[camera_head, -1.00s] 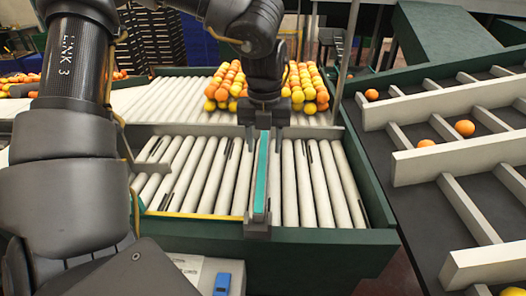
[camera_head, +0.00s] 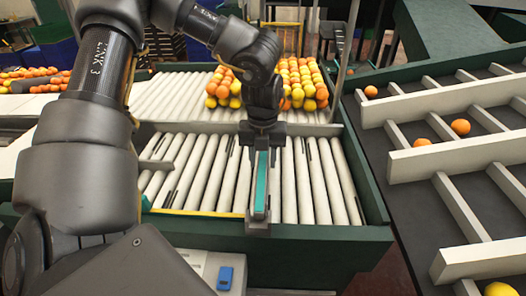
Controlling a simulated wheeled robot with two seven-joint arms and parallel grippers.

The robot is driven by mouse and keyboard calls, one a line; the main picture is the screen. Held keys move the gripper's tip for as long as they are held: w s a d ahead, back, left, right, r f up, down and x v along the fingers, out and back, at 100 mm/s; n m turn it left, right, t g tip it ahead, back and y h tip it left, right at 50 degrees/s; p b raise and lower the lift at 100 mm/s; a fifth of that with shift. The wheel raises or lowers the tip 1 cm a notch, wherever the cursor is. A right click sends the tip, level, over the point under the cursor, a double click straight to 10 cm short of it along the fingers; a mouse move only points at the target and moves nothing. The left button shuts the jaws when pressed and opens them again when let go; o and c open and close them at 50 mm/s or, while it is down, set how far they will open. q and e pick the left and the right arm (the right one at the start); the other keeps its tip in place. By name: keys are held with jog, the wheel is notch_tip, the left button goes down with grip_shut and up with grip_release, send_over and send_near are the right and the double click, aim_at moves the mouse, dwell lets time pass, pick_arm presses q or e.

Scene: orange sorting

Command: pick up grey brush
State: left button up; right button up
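A narrow grey bar with a teal top strip (camera_head: 261,185) runs lengthwise over the white rollers, its grey block end nearest me. Nothing else in view looks clearly like a grey brush, and I cannot tell whether this bar is it. My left gripper (camera_head: 263,143) points down at the bar's far end. Its fingers are spread, one on each side of the bar, and I cannot tell whether they touch it. The gripper hides the far end of the bar. My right gripper is not in view.
The roller bed (camera_head: 205,170) sits in a green frame (camera_head: 362,170). Oranges and yellow fruit (camera_head: 301,82) lie in rows behind the gripper. A dark sorting table (camera_head: 400,215) with pale dividers and a few fruits stands at right. A blue block (camera_head: 225,278) is on the front panel.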

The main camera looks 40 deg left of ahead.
pick_arm(q)
jog(key=shift+a, duration=0.1)
grip_shut()
jog(key=shift+w+r, duration=0.15)
jog(key=shift+r, duration=0.35)
notch_tip(320, 180, up, 27)
jog(key=p, duration=0.5)
